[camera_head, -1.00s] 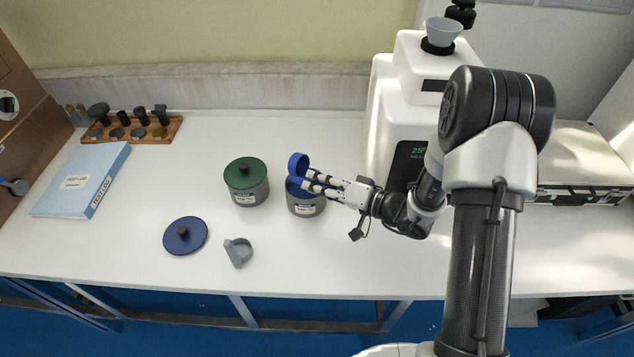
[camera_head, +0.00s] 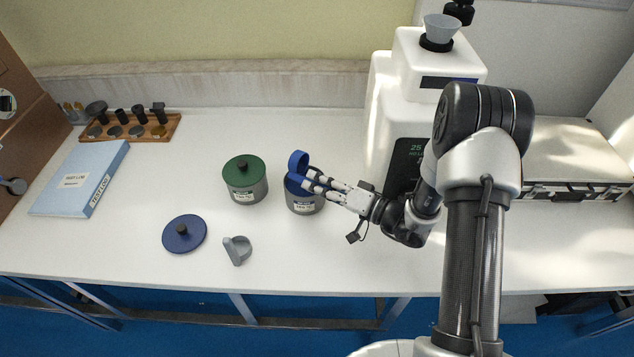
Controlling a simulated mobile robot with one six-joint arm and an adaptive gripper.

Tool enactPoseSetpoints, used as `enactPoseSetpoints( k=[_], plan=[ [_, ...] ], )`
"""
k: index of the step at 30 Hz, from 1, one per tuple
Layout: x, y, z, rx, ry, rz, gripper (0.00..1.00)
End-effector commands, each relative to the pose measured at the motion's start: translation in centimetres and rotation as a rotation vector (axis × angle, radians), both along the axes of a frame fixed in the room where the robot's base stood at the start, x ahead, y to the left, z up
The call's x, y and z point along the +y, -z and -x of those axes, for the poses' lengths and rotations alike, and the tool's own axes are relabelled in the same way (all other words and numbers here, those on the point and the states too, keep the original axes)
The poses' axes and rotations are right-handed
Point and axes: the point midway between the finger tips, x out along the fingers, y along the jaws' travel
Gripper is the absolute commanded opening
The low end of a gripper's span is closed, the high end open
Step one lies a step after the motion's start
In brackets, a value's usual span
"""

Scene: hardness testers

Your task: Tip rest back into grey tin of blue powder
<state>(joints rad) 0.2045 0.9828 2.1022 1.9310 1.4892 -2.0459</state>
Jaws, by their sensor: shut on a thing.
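The grey tin (camera_head: 304,205) stands open on the bench, with blue showing inside its rim and a label on its front. My gripper (camera_head: 308,180) is shut on a small blue scoop or cup (camera_head: 298,161), which is tilted over the back left of the tin's mouth. The gripper's fingers cover part of the opening. I cannot tell how much powder is in the scoop. A blue lid (camera_head: 185,234) with a dark knob lies flat on the bench, front left of the tin.
A grey tin with a green lid (camera_head: 244,171) stands just left of the open tin. A small grey holder (camera_head: 237,250) lies in front. A white tester (camera_head: 414,110) stands behind my arm. A blue binder (camera_head: 80,180) and a wooden rack (camera_head: 131,130) are at left.

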Motion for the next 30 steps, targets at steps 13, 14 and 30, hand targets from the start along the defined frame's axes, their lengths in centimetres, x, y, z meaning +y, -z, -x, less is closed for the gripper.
enactPoseSetpoints(
  k=[13,14,30],
  plan=[
    [-0.05,0.42,0.04,-0.020,0.000,-0.038,0.00],
    [-0.07,0.48,0.05,-0.027,0.000,-0.049,0.00],
    [-0.20,0.78,0.11,-0.075,0.000,-0.119,0.00]
  ],
)
